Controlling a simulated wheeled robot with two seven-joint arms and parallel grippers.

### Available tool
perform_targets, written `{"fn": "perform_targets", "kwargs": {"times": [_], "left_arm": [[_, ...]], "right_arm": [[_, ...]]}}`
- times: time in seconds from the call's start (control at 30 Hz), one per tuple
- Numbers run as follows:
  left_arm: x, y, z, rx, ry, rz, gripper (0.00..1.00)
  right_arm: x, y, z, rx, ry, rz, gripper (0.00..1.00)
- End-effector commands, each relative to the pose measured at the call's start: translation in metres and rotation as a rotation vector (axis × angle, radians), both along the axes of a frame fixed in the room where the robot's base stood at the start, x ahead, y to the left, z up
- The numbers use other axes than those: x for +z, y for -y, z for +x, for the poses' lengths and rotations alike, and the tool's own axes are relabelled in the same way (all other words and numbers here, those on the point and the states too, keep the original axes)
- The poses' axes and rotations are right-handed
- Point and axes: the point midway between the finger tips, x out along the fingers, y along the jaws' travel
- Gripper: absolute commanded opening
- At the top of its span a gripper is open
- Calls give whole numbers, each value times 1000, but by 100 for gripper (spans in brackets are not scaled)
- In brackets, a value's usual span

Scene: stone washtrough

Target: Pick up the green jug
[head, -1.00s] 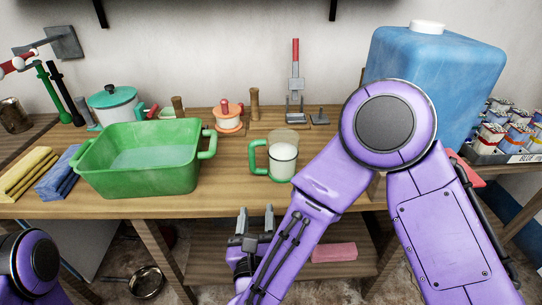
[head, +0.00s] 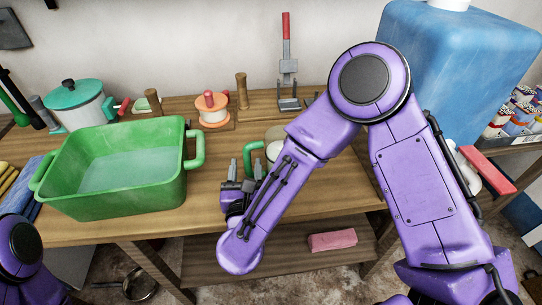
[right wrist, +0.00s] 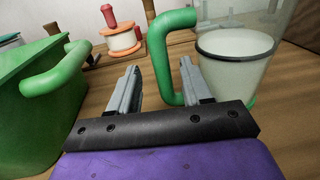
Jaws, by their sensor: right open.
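The green jug (head: 273,150) is a clear cup with a green side handle and pale contents, upright on the wooden bench. My right arm partly covers it in the head view. It also shows large at the right of the right wrist view (right wrist: 236,68). My right gripper (head: 247,168) is open, low over the bench on the jug's handle side. In the right wrist view its fingertips (right wrist: 158,82) frame the green handle, with the right finger overlapping its lower part; I cannot tell whether the handle is between the fingers or just beyond. My left gripper is out of view.
A green basin (head: 120,190) of water stands close left of the right gripper. Behind are an orange-white spool (head: 212,113), a wooden peg (head: 242,92) and a teal-lidded pot (head: 80,105). A big blue container (head: 455,70) stands right. A pink block (head: 332,240) lies on the lower shelf.

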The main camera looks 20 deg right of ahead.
Motion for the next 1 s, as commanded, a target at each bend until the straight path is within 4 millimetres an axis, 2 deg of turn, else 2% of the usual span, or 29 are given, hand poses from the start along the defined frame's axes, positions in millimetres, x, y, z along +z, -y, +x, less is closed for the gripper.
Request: {"fn": "perform_targets", "kwargs": {"times": [0.23,0.5,0.57,0.6,0.67,1.0], "left_arm": [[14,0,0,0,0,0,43],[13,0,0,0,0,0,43],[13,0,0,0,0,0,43],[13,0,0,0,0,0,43],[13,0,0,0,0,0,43],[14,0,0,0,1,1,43]], "right_arm": [[-6,20,37,-4,0,0,49],[-8,21,42,-1,1,0,49],[-8,21,42,-1,1,0,29],[-8,21,42,-1,1,0,16],[-8,21,42,-1,1,0,0],[-7,21,42,-2,2,-1,0]]}}
